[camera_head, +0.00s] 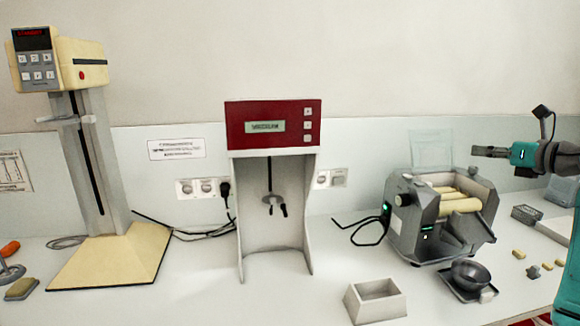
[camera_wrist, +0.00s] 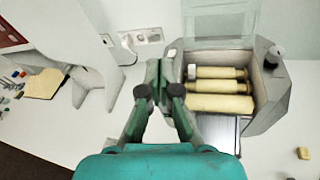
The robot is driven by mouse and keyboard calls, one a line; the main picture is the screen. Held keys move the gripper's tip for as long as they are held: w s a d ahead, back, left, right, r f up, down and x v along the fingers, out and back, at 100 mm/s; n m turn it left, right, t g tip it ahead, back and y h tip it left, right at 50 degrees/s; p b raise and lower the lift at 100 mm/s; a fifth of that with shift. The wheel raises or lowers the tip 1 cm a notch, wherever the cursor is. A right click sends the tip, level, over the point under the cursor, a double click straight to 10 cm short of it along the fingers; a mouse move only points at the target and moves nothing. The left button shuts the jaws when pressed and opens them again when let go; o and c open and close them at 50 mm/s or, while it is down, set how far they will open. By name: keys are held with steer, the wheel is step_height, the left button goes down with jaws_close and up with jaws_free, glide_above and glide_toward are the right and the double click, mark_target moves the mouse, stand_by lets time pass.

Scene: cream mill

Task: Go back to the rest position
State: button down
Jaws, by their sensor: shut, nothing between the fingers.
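My gripper (camera_head: 482,151) is at the right of the head view, held level in the air and pointing left. It is above and behind the right part of the roller mill (camera_head: 411,222) in the picture. In the wrist view my gripper (camera_wrist: 159,70) has its fingertips together with nothing between them. The mill's cream rollers (camera_wrist: 220,87) show just right of the fingertips there, under a raised clear lid (camera_wrist: 218,20). I cannot tell the height of the gripper over the bench.
A red-topped machine (camera_head: 273,125) stands mid-bench, with a tall cream-based device (camera_head: 115,258) at left. A grey open box (camera_head: 376,303) and a dark bowl (camera_head: 471,274) are in front. Small yellowish blocks (camera_head: 519,254) lie at right. Black cables run along the back.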

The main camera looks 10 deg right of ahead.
steer(key=s+a+f+m+t+y, duration=0.1)
steer(key=s+a+f+m+y, duration=0.2)
steer(key=a+f, duration=0.85)
steer(key=s+a+f+t+y, duration=0.1)
steer(key=s+a+f+y, duration=0.3)
steer(key=a+f, duration=0.75)
steer(key=s+a+f+m+t+h, duration=0.1)
steer(key=s+a+f+m+t, duration=0.2)
steer(key=s+a+f+m, duration=0.4)
steer(key=s+a+f+m+t, duration=0.25)
steer(key=s+a+m, duration=0.2)
steer(key=s, duration=0.35)
steer(key=s+f+m+g+h, duration=0.2)
steer(key=s+m, duration=0.5)
steer(key=s, duration=0.4)
steer(key=s+a+f+m+g+h, duration=0.1)
steer(key=s+f+m+g+h, duration=0.2)
steer(key=s+f+m+h, duration=0.2)
steer(key=s+f+m+g+h, duration=0.3)
steer(key=s+m, duration=0.7)
steer(key=s, duration=0.8)
steer(key=shift+s+a+f+m+h, duration=0.2)
steer(key=shift+a+f+m+h, duration=0.15)
steer(key=shift+f, duration=0.25)
